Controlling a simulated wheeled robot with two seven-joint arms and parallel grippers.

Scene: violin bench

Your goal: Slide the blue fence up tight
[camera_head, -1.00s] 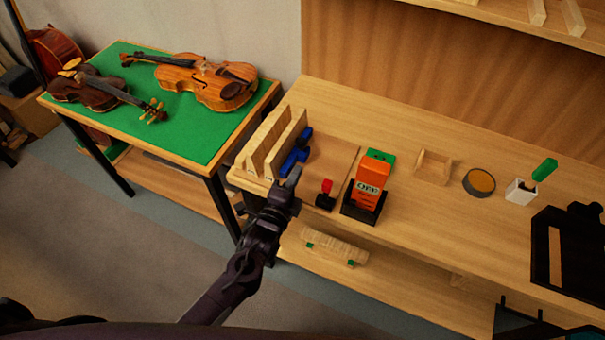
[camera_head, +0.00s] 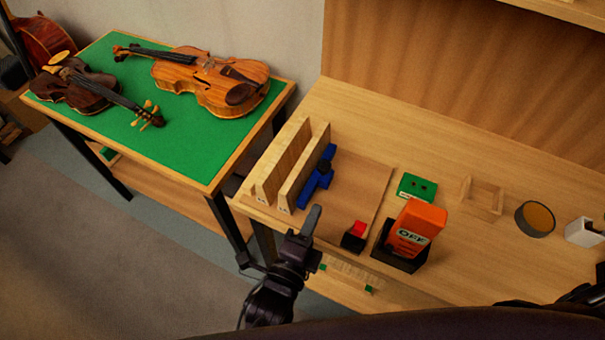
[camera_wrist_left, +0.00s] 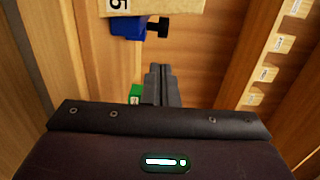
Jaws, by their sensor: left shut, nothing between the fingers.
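The blue fence (camera_head: 317,182) stands on the bench just right of two upright wooden boards, the nearer one (camera_head: 304,168) beside it. I cannot tell whether fence and board touch. The fence has a dark knob on its right side; fence (camera_wrist_left: 127,28) and black knob (camera_wrist_left: 157,28) also show in the left wrist view, under a pale wooden piece marked 5. My left gripper (camera_head: 313,217) is shut and empty, at the bench's front edge, close to the fence's front end. In its wrist view the fingers (camera_wrist_left: 160,78) point towards the knob, apart from it. My right gripper is out of view.
Right of the fence are a small black block with a red top (camera_head: 355,235), an orange box (camera_head: 416,229) in a black holder, a green piece (camera_head: 417,187) and a round tin (camera_head: 535,218). A green-topped table (camera_head: 190,150) with violins stands left.

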